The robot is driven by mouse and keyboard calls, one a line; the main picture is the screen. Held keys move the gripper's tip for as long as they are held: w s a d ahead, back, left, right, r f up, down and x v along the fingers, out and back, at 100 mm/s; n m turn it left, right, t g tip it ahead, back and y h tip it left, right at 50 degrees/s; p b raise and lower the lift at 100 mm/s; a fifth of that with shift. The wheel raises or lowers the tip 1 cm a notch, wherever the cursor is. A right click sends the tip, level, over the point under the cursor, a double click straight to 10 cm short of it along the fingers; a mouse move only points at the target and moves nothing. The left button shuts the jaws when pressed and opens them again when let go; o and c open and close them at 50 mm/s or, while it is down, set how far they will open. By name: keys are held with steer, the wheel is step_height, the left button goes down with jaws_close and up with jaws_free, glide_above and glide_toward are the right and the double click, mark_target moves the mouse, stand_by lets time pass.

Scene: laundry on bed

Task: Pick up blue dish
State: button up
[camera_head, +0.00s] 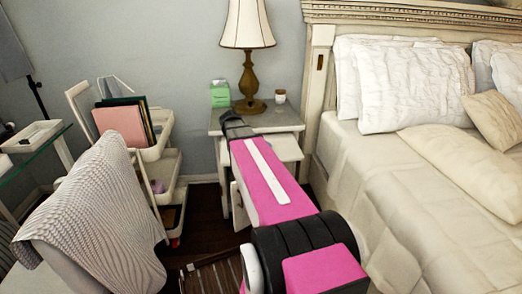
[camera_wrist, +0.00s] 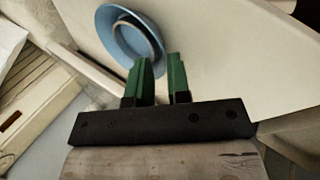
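The blue dish (camera_wrist: 128,36) shows in the wrist view at the upper left of centre, round with a raised rim, on or over a pale cream surface. My gripper (camera_wrist: 160,58) has two green fingers with a clear gap between them and nothing held. The fingertips overlap the dish's lower right edge in the picture; I cannot tell whether they touch it. In the head view my gripper's dark end (camera_head: 234,126) is over the nightstand (camera_head: 283,120), and the dish is not visible there.
A lamp (camera_head: 248,60), a green box (camera_head: 220,95) and a small jar (camera_head: 280,97) stand on the nightstand. A pale drawer or shelf (camera_head: 288,150) juts out below its top. The bed (camera_head: 400,215) is at the right, a cart (camera_head: 160,150) at the left.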

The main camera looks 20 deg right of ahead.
steer(key=x, duration=0.2)
steer(key=shift+w+d+f, duration=0.1)
steer(key=shift+d+f, duration=0.05)
steer(key=shift+f, duration=0.2)
jaws_close()
